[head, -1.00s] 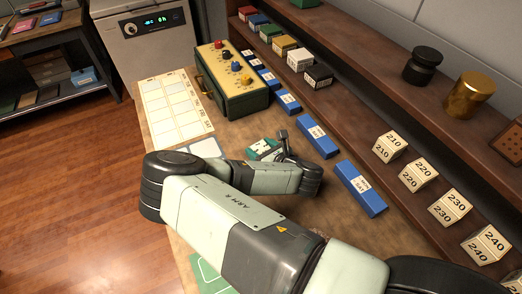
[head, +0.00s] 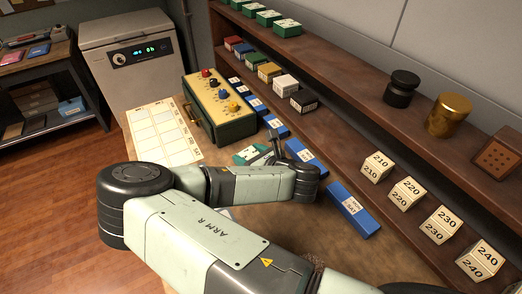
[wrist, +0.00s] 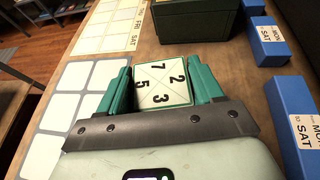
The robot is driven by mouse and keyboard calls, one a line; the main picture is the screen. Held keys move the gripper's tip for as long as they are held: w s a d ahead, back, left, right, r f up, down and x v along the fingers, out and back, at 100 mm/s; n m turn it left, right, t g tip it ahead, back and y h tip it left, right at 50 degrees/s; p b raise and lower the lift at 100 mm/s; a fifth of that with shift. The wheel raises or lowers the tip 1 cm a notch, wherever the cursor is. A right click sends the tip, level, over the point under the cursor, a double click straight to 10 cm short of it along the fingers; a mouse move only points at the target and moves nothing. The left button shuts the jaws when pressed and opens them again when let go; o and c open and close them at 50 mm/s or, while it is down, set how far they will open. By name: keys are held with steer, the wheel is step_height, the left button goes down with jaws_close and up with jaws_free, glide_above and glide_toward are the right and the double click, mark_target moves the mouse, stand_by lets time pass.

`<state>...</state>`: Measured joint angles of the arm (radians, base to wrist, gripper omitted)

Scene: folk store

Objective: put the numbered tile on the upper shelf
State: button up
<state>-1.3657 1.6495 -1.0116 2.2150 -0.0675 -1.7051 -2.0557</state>
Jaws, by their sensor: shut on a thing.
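The numbered tile (wrist: 164,83) is a pale square with a green edge, marked 7, 2, 5 and 3 in triangles. My gripper (wrist: 163,78) is shut on it, one teal finger on each side, in the wrist view. In the head view, my gripper (head: 262,153) is low over the table, short of the yellow-faced box; the tile is too small there to read. I cannot tell how far the tile is above the table. The upper shelf (head: 345,64) runs along the wall, with several green blocks (head: 264,16) at its far left.
The yellow-faced box (head: 222,108) with knobs stands beyond my gripper. Blue day boxes (head: 349,210) line the table under the shelves. The lower shelf holds coloured boxes and numbered cream blocks (head: 406,192). A black jar (head: 401,88) and a brass jar (head: 452,117) stand on the upper shelf, with bare wood between.

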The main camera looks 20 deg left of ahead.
steer(key=shift+r, duration=0.4)
steer(key=shift+w+a+r, duration=0.1)
steer(key=shift+w+r, duration=0.05)
steer(key=w+a+r+m+t+h, duration=0.2)
steer(key=w+a+r+m+h, duration=0.15)
steer(key=w, duration=0.35)
steer(key=w+a+r+m+t+h, duration=0.2)
steer(key=w+a+r+m+t, duration=0.15)
steer(key=w, duration=0.25)
steer(key=w+r+m+h, duration=0.3)
steer(key=r+m+h, duration=0.35)
steer(key=r, duration=0.85)
steer(key=d+r+m+g+h, duration=0.2)
steer(key=d+r+m+h, duration=0.2)
steer(key=d+r+h, duration=0.45)
steer(key=w+d+r+m+g, duration=0.2)
steer(key=d+r, duration=0.4)
steer(key=d, duration=0.3)
glide_above(308, 46)
step_height(308, 46, down, 5)
steer(key=shift+w+r, duration=0.1)
steer(key=shift+f, duration=2.25)
steer(key=shift+f, duration=0.15)
